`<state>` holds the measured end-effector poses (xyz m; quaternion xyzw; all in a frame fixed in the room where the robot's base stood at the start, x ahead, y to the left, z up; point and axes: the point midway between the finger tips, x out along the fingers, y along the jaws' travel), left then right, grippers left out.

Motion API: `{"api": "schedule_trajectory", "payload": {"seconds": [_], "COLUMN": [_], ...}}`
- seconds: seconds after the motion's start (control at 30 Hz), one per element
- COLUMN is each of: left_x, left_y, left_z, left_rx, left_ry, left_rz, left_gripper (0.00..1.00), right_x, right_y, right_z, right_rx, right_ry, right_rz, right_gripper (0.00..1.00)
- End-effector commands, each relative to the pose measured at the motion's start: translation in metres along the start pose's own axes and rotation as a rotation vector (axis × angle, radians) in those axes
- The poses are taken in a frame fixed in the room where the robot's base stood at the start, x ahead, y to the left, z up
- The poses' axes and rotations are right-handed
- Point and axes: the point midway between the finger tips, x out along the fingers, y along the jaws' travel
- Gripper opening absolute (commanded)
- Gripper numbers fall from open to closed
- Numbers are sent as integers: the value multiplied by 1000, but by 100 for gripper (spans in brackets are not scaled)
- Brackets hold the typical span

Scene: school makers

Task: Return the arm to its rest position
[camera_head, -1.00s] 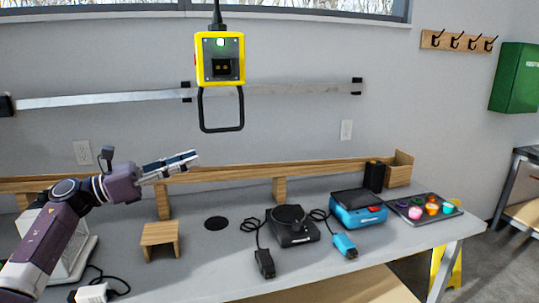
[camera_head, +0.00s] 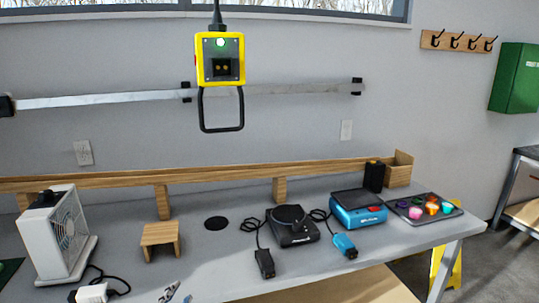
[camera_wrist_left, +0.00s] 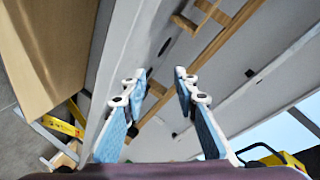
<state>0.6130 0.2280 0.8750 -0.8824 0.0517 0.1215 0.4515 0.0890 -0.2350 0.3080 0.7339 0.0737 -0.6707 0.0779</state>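My left gripper (camera_head: 178,293) barely shows at the bottom edge of the head view, low in front of the workbench (camera_head: 215,265); only its fingertips are in the picture. In the left wrist view its two blue-padded fingers (camera_wrist_left: 159,82) stand apart with nothing between them, so it is open and empty. The rest of my left arm is out of the head view. My right gripper is in neither view.
A white fan (camera_head: 58,240), a small wooden stand (camera_head: 160,238), a black device (camera_head: 292,228), a blue device (camera_head: 357,212) and a tray (camera_head: 448,213) of coloured pieces stand on the bench. A yellow box (camera_head: 220,75) hangs above. Cables and plugs lie near the front edge.

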Motion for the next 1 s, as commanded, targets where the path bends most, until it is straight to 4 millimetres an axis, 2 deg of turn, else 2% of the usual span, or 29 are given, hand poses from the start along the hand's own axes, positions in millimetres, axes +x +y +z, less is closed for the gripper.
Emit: {"api": "schedule_trajectory", "payload": {"seconds": [0.03, 0.1, 0.2, 0.3, 0.5, 0.73, 0.8, 1.0], "left_x": [-22, -54, -103, -146, -218, -290, -277, -257], "left_y": [28, 60, 102, 131, 167, 193, 204, 238], "left_z": [20, 46, 74, 91, 109, 117, 125, 147], "left_rx": [-94, -218, -368, -473, -612, -719, -711, -703], "left_ry": [-80, -196, -354, -481, -676, -863, -861, -874], "left_rz": [71, 161, 276, 359, 476, 576, 574, 584], "left_gripper": [27, 27, 27, 27, 27, 27, 27, 27], "right_x": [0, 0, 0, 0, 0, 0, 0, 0], "right_y": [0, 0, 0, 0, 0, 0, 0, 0], "right_z": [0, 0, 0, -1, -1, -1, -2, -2], "right_rx": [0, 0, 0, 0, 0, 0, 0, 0], "right_ry": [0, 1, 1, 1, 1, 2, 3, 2], "right_rz": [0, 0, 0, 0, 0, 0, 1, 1], "right_gripper": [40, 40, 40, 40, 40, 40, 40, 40]}}
